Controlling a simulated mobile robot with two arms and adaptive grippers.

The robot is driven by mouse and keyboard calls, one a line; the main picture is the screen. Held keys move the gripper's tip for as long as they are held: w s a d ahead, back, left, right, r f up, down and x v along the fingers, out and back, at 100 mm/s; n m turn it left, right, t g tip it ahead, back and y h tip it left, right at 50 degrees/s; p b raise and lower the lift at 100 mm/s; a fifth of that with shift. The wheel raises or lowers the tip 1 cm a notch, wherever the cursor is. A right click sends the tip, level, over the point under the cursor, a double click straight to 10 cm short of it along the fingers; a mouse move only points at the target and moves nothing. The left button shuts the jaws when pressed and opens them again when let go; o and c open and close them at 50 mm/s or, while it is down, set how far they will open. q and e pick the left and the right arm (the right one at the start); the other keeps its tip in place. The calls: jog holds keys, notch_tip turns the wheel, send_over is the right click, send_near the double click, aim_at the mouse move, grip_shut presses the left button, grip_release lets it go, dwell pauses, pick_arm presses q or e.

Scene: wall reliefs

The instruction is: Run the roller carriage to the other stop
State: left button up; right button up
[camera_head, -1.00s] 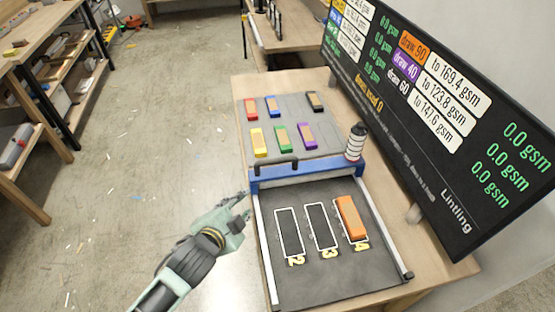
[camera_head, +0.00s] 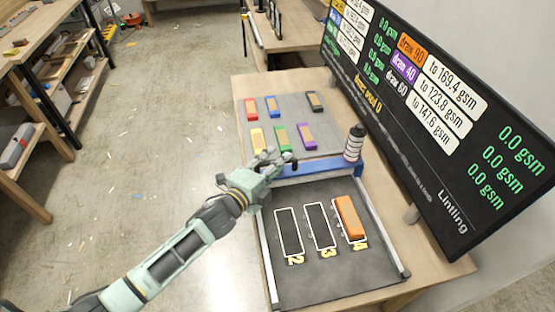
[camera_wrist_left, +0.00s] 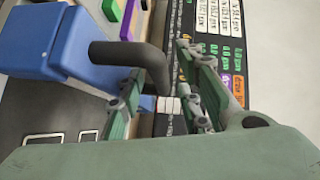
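The blue roller carriage (camera_head: 335,167) lies across the dark bed (camera_head: 300,270) at its far end, between two pale side rails. In the left wrist view, the black bent handle (camera_wrist_left: 130,54) of the blue carriage (camera_wrist_left: 80,45) reaches between my two green fingers. The fingers are apart, and I cannot see them clamped on it. My right gripper is not in view.
An orange block (camera_head: 350,218) lies in the slot at 4; slots 2 and 3 look empty. Several coloured blocks lie on the grey panel (camera_head: 325,140) beyond the carriage. A large black display (camera_head: 440,140) stands along the right side. Open floor is at left.

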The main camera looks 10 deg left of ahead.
pick_arm(q)
jog(key=shift+w+d, duration=0.25)
jog(key=shift+w, duration=0.15)
jog(key=shift+f, duration=0.1)
grip_shut()
dwell(0.3)
